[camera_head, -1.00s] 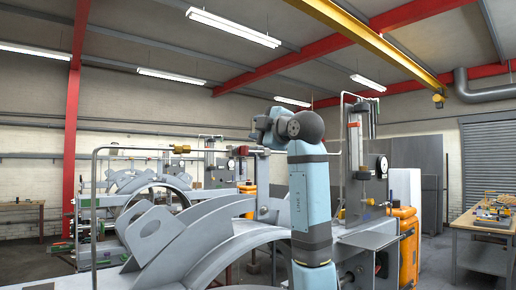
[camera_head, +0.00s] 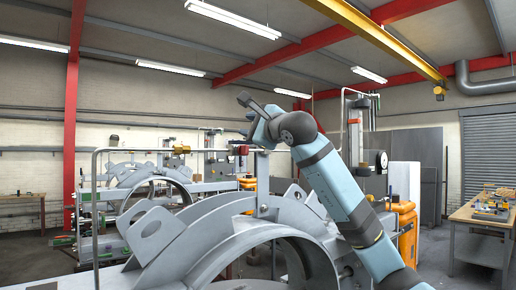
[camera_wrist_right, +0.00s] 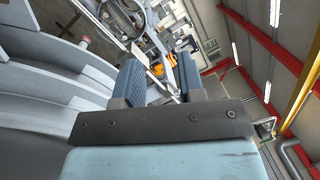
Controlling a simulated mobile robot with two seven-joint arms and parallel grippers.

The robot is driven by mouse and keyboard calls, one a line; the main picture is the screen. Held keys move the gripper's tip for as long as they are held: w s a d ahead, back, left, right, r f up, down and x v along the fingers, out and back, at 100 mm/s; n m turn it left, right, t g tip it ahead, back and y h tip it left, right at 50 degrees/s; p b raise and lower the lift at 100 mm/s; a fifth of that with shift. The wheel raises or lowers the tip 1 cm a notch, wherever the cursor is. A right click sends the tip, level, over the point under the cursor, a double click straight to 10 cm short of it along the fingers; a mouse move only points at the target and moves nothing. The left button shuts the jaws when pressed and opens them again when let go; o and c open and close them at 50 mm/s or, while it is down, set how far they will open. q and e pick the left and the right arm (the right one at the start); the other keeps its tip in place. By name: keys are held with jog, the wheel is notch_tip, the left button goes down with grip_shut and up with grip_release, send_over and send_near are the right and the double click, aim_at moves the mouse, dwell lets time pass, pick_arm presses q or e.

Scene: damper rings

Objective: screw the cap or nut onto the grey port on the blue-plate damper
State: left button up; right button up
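My right gripper (camera_head: 247,106) is raised at the end of my blue arm, above the large grey damper ring (camera_head: 205,240) in the foreground of the head view. In the right wrist view its two ribbed fingers (camera_wrist_right: 160,78) stand apart with nothing between them. A brass fitting (camera_head: 181,149) and a red fitting (camera_head: 240,149) sit on the thin pipe behind the ring, below and left of the gripper. I cannot make out a blue plate, a grey port, or a loose cap or nut. My left gripper is not in view.
A second grey ring (camera_head: 130,205) stands behind at the left. A grey machine column with a dial (camera_head: 380,161) and an orange unit (camera_head: 405,232) stand to the right of my arm. A wooden bench (camera_head: 480,222) with small items is at the far right.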

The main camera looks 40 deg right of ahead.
jog(key=d+f+n, duration=0.1)
jog(key=f+n, duration=0.1)
jog(key=n, duration=0.5)
jog(key=d+f+n+g+p, duration=0.1)
jog(key=f+n, duration=0.1)
jog(key=n, duration=0.5)
jog(key=d+f+n, duration=0.1)
jog(key=f+n, duration=0.1)
jog(key=n, duration=0.5)
jog(key=shift+w+d+n+y+p, duration=0.2)
jog(key=shift+w+n+y+p, duration=0.1)
jog(key=shift+w, duration=0.05)
jog(key=shift+w, duration=0.1)
